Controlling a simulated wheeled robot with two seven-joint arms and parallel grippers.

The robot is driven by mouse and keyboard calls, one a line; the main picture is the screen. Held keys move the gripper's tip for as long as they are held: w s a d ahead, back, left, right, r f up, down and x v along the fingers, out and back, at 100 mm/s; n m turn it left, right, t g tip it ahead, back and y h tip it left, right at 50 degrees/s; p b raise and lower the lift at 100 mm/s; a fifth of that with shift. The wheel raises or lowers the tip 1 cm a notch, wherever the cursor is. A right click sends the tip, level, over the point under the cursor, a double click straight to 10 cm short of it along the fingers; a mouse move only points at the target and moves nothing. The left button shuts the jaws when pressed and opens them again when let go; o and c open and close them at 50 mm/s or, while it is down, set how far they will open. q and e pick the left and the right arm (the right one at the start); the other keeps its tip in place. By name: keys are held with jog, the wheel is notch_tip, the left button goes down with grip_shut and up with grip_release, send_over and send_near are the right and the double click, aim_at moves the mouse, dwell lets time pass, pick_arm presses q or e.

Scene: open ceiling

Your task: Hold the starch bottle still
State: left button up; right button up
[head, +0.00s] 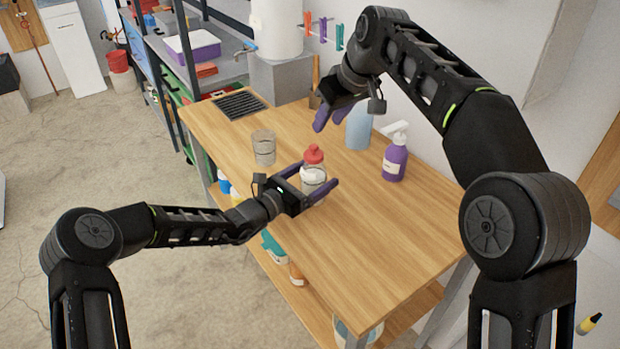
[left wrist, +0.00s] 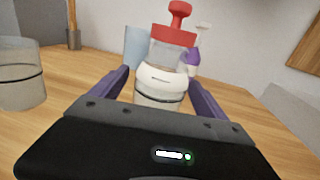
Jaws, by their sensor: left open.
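The starch bottle (head: 314,172), clear with a white label and red cap, stands upright on the wooden table. In the left wrist view the bottle (left wrist: 165,75) is straight ahead. My left gripper (head: 321,188) is open with its purple fingers on either side of the bottle; I cannot tell whether they touch it. Its fingers (left wrist: 163,88) also show in the left wrist view, and its body hides the bottle's base. My right gripper (head: 328,119) is above the table, behind the bottle, with its purple fingers pointing down; nothing shows in it.
A clear beaker (head: 264,148) stands left of the bottle. A purple spray bottle (head: 396,160) and a light blue container (head: 358,130) stand behind it, near the wall. A dark grate (head: 239,105) lies at the table's far left. The table's front right is clear.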

aim_at(315, 149)
pick_arm(q)
jog(key=shift+c, duration=0.5)
jog(key=c, duration=1.7)
pick_arm(e)
jog(key=o, duration=0.4)
jog(key=shift+a+m, duration=0.2)
jog(key=shift+m, duration=0.1)
jog(key=o, duration=0.3)
jog(key=shift+s+a+r+m+g+h, duration=0.1)
jog(key=shift+s+a+m+g+h, duration=0.15)
jog(key=shift+m+h, duration=0.4)
jog(key=shift+o, duration=0.2)
jog(key=shift+w, duration=0.1)
jog(key=x, duration=1.2)
jog(key=shift+c, duration=0.2)
jog(key=c, duration=1.4)
